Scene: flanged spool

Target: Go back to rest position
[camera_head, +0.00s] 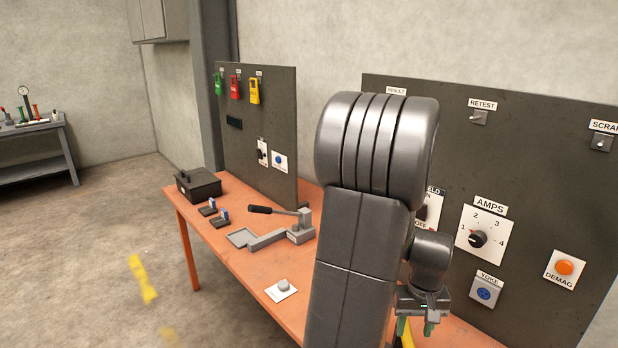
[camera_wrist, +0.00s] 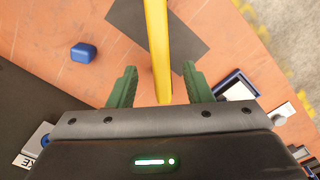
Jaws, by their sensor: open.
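My gripper (camera_head: 415,328) is low over the orange bench (camera_head: 235,262), in front of the right dark panel (camera_head: 530,130). My arm hides part of the bench and panel. In the wrist view my gripper (camera_wrist: 159,66) has its two green fingers wide apart. A long yellow bar (camera_wrist: 157,40) lies between the fingers, with a visible gap on each side. Part of this yellow bar (camera_head: 408,338) also shows below the gripper in the head view. No flanged spool can be made out.
The right panel carries an AMPS dial (camera_head: 478,239), an orange DEMAG button (camera_head: 565,267) and a blue YOKE button (camera_head: 484,293). A lever device (camera_head: 270,237) and a black box (camera_head: 198,185) stand on the bench. A blue block (camera_wrist: 84,52) lies left of the bar.

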